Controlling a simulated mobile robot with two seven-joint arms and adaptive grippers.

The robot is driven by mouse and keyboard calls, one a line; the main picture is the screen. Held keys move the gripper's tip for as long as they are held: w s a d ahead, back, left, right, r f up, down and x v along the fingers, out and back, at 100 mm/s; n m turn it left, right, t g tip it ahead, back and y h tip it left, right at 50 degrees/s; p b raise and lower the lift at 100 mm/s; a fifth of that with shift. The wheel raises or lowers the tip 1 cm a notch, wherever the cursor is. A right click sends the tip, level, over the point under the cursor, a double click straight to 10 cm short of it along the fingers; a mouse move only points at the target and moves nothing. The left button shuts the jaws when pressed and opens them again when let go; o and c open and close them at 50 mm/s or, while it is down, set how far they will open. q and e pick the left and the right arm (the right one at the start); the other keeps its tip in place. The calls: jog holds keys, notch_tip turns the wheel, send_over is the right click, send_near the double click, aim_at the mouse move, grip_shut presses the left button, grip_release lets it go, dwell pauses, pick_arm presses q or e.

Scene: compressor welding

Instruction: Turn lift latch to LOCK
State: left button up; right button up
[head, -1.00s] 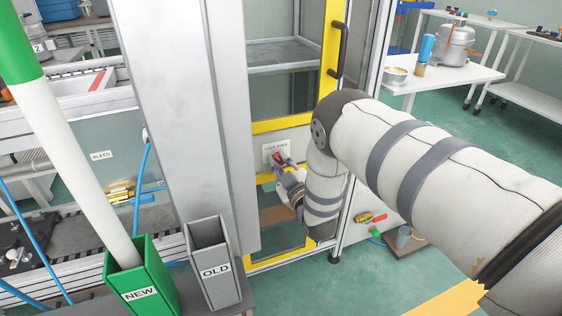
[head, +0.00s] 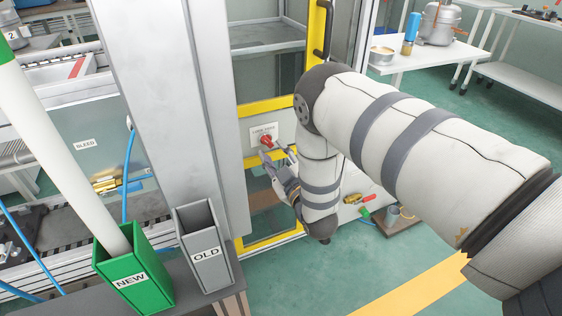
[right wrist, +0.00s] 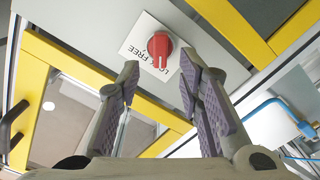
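The lift latch is a red knob (head: 266,141) on a white plate (head: 257,131) on the yellow-framed cabinet. In the right wrist view the knob (right wrist: 160,46) is beyond and between my fingertips, and the plate (right wrist: 134,42) carries the words LOCK and FREE. White marks show on the knob's end nearest me; I cannot tell which word it points to. My right gripper (head: 279,162) is just below and right of the knob in the head view. In the right wrist view the right gripper (right wrist: 160,74) is open and empty, apart from the knob. My left gripper is out of view.
A green NEW bin (head: 150,290) with a white rod (head: 55,160) in it and a grey OLD bin (head: 212,268) stand at the lower left. A grey post (head: 170,110) is left of the latch. A black door handle (head: 325,35) is above it.

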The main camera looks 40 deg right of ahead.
jog(key=v, duration=0.7)
jog(key=shift+s, duration=0.1)
jog(key=s+a+f+m+g+y+p, duration=0.1)
jog(key=s+a+f+g+y+p, duration=0.15)
jog(key=s+f+g, duration=0.5)
jog(key=s+a+f+m+g+y+p, duration=0.1)
jog(key=s+a+f+m+g, duration=0.2)
jog(key=s, duration=0.8)
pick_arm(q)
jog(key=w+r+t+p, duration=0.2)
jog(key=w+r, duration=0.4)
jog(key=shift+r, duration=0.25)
pick_arm(e)
jog(key=s+a+g, duration=0.2)
jog(key=s+g, duration=0.1)
jog(key=s, duration=0.4)
jog(key=s+a+g, duration=0.1)
jog(key=s+g, duration=0.2)
jog(key=s, duration=0.5)
jog(key=s+a+r+g, duration=0.1)
jog(key=s+a+g, duration=0.1)
jog(key=s, duration=0.6)
jog(key=shift+s+a+m+g+y, duration=0.3)
jog(key=shift+m+g+y, duration=0.15)
jog(key=shift+g, duration=0.3)
jog(key=shift+w, duration=0.1)
